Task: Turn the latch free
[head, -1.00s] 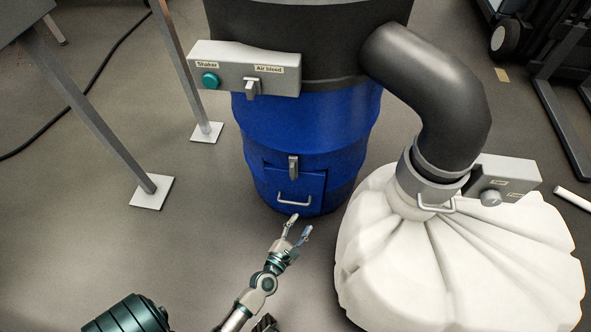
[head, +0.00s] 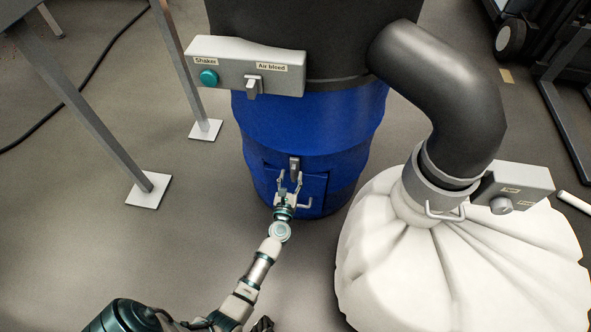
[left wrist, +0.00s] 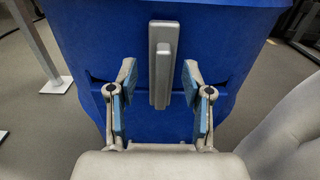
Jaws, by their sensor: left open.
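The grey latch (head: 294,165) sits upright at the top edge of the door on the blue drum (head: 310,120). In the left wrist view the latch (left wrist: 163,62) stands vertical between my fingers, with a gap on each side. My left gripper (head: 291,180) is open just below and in front of the latch; its two fingers (left wrist: 160,90) flank the latch's lower part in the wrist view. The door handle (head: 307,203) shows partly, with my gripper covering its left part. My right gripper is not in view.
A grey control box (head: 245,66) with a teal button (head: 208,77) juts out above. A black pipe (head: 440,75) leads to a white bag (head: 460,255) on the right. Metal table legs (head: 80,105) stand at left. The floor between is clear.

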